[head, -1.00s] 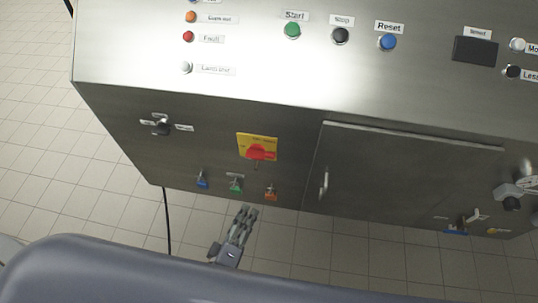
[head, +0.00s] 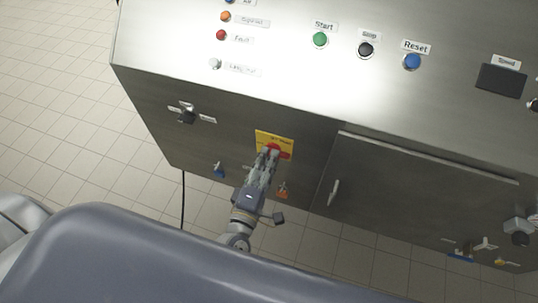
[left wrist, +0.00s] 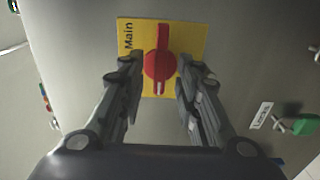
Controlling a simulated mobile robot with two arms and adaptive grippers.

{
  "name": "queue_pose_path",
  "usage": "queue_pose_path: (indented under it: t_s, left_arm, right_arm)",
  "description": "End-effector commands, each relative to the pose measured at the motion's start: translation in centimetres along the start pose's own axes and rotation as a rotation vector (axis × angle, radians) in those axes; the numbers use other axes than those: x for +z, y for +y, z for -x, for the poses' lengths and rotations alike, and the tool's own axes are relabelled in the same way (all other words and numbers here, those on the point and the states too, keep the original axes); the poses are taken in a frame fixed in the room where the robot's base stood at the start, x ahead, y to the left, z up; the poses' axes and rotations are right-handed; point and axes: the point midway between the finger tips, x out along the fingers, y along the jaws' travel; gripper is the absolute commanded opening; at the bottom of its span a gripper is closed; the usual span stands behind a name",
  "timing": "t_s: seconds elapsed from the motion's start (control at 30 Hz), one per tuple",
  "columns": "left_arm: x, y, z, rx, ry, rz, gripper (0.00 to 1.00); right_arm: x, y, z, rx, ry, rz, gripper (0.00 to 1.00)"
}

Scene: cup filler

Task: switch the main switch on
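The main switch is a red rotary knob (left wrist: 160,65) on a yellow plate (left wrist: 194,36) lettered "Main", on the front of the steel cabinet. In the left wrist view the knob's bar stands roughly along the picture's vertical. In the head view the yellow plate (head: 262,137) shows above my left gripper (head: 269,152), whose fingers partly cover the red knob. In the left wrist view my left gripper (left wrist: 160,80) is open, with one finger on each side of the knob and nothing held. Whether the fingers touch the knob cannot be told. My right gripper is not in view.
Below the plate are a blue-tagged valve (head: 219,170) and an orange one (head: 282,190); a green valve (left wrist: 304,124) shows in the left wrist view. A cabinet door handle (head: 334,192) is to the right. Start (head: 320,39), stop and reset buttons sit on the top panel.

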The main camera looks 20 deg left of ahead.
Motion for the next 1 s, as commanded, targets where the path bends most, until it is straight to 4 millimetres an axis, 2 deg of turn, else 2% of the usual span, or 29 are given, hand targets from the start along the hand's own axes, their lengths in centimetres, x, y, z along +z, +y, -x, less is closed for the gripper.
queue_pose_path:
  t_s: [0.13, 0.47, 0.6, 1.0]
  left_arm:
    - [0.01, 0.03, -1.11, -0.001, 0.000, 0.000, 0.31]
    - [0.00, -0.04, -1.35, -0.001, 0.000, 0.000, 0.31]
    - [0.00, -0.03, -1.33, -0.001, 0.000, 0.000, 0.00]
    - [0.00, 0.02, -1.32, -0.002, 0.000, -0.023, 0.00]
  right_arm:
    - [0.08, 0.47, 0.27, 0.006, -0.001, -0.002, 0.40]
    - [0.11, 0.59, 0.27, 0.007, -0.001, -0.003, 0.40]
    - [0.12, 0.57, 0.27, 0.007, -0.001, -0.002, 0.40]
    - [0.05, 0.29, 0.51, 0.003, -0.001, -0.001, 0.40]
